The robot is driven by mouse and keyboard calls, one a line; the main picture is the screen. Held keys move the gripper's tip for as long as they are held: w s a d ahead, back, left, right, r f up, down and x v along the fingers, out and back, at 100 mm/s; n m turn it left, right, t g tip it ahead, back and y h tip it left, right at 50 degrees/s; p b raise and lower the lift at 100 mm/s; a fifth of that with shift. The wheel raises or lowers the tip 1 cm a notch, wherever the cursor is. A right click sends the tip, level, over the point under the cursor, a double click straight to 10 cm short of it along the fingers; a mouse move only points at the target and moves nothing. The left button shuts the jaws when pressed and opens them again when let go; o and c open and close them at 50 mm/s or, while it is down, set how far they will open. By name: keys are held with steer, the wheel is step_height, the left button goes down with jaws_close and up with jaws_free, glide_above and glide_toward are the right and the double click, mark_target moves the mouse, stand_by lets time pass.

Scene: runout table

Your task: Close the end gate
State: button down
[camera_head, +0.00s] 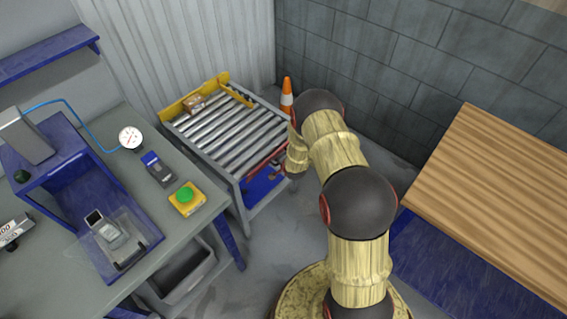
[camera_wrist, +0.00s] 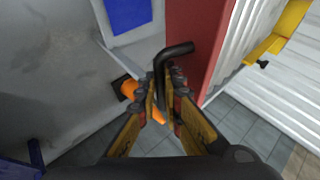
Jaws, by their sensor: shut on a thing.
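The end gate (camera_wrist: 190,38) is a red panel in the wrist view, with a black bent handle (camera_wrist: 177,50) at its side. My gripper (camera_wrist: 163,92) is shut on the handle, whose upper bend sticks out past the fingertips. In the head view the gate's red edge (camera_head: 262,163) runs along the near right end of the roller table (camera_head: 242,186). My arm hides part of that end, and my fingers are not visible there. I cannot tell exactly how far the gate stands open.
An orange cone (camera_head: 287,94) stands behind the table, near the wall. A grey workbench (camera_head: 160,208) is at left and a wooden-topped table (camera_head: 500,190) at right. Floor shows between them.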

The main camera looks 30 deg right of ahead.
mark_target(277, 154)
steer(key=shift+w+a+r+b, duration=0.2)
steer(key=shift+w+r, duration=0.25)
steer(key=shift+w, duration=0.1)
steer(key=shift+w+a+r+b, duration=0.15)
steer(key=shift+w+r, duration=0.3)
steer(key=shift+w, duration=0.05)
steer(key=shift+w+r, duration=0.1)
steer(key=c, duration=2.2)
jaws_free()
steer(key=v, duration=1.2)
